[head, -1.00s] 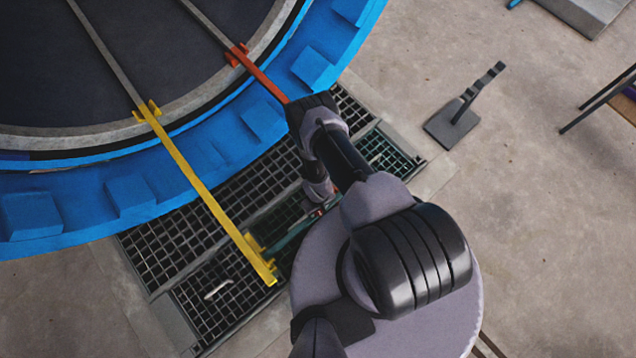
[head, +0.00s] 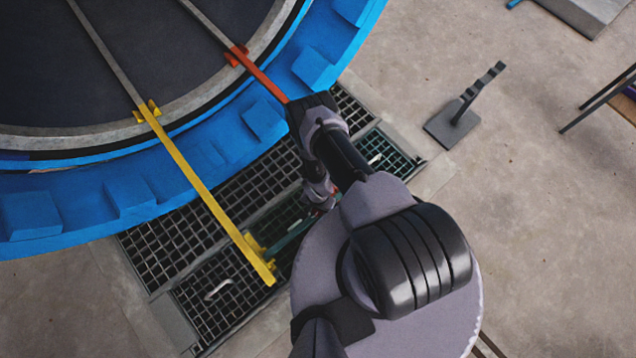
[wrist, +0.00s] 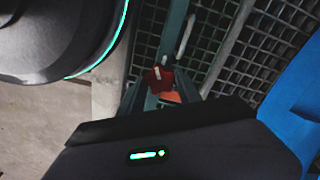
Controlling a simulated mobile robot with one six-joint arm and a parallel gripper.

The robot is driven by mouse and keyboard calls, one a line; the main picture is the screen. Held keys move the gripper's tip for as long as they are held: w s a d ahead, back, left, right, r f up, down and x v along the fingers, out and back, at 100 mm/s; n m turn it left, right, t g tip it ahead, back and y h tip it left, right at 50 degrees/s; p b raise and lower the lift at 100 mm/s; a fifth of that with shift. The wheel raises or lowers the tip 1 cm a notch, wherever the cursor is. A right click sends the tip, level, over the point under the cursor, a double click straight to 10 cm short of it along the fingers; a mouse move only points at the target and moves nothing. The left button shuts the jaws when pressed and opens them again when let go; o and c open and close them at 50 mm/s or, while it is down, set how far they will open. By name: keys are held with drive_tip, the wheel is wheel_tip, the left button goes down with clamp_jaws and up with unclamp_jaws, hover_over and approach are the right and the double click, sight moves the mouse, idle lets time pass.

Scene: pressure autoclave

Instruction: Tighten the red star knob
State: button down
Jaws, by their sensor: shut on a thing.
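The red star knob (wrist: 158,79) shows in the wrist view between the fingers of my gripper (wrist: 158,88). My gripper is shut on it, and the fingers and dark gripper body cover part of it. A teal bar (wrist: 175,35) runs up behind the knob, and a small orange patch (wrist: 173,97) shows just below it. In the head view my arm hides the knob and the fingertips.
The big blue ringed vessel (head: 130,195) fills the upper left, with a yellow bar (head: 190,175) and a red bar (head: 265,80) across its rim. Dark floor grating (head: 165,250) lies below. A grey stand (head: 455,122) is on open floor at right.

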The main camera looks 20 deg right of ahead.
drive_tip(key=m, duration=0.5)
drive_tip(key=shift+m, duration=0.3)
idle(0.4)
drive_tip(key=c, duration=0.8)
unclamp_jaws()
wheel_tip(320, 180, up, 17)
drive_tip(key=p, duration=0.8)
drive_tip(key=shift+r+p, duration=0.2)
drive_tip(key=shift+p, duration=0.15)
drive_tip(key=shift+w, duration=0.1)
